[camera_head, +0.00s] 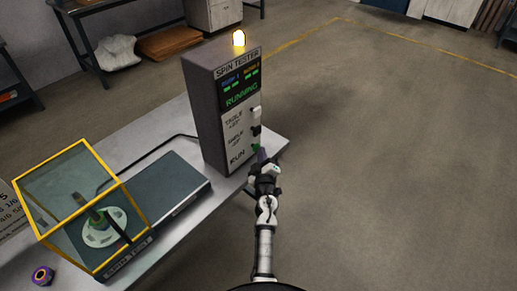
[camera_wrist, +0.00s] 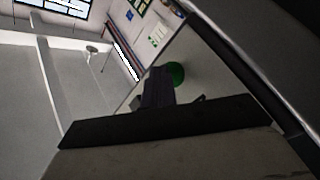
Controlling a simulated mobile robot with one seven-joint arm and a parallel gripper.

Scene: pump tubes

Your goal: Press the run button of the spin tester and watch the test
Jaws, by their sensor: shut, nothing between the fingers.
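The spin tester (camera_head: 208,118) is a tall grey box on the table at the centre of the head view. Its screen (camera_head: 240,91) reads RUNNING in green, and the lamp (camera_head: 239,38) on top glows yellow-white. The green run button (camera_head: 256,148) is lowest on its front face. My gripper (camera_head: 262,157) is shut and empty, with its tips at or very close to that button; I cannot tell if they touch. In the wrist view the green button (camera_wrist: 176,73) shows just past the dark fingers (camera_wrist: 158,88).
A yellow-framed clear case (camera_head: 67,150) holds a round white plate (camera_head: 104,228) with a greenish part on it. A grey slab (camera_head: 165,190) lies between case and tester. A small purple-and-yellow ring (camera_head: 42,275) lies at the table's front left. The floor at right is clear.

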